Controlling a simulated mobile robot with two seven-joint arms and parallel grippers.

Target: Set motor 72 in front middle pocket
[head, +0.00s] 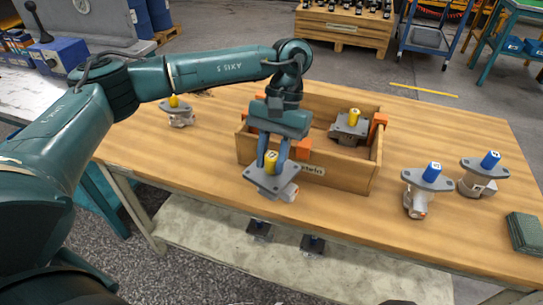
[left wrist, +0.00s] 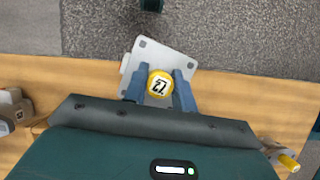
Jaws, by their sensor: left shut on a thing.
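My left gripper (head: 271,160) is shut on the yellow cap of a grey motor (head: 268,180). It holds the motor in front of the wooden box, near the table's front edge. In the left wrist view the cap (left wrist: 160,84) sits between the blue fingers (left wrist: 159,90), and its number looks like 72, turned round. The wooden box (head: 322,172) has orange dividers (head: 303,148). Another yellow-capped motor (head: 350,126) sits inside it toward the back right. My arm and gripper hide the box's left part. My right gripper is not in view.
Two blue-capped motors, one nearer (head: 416,202) and one farther (head: 478,186), stand on the table (head: 420,120) right of the box. A yellow-capped motor (head: 180,118) stands at the left. A dark green block (head: 525,232) lies at the right edge.

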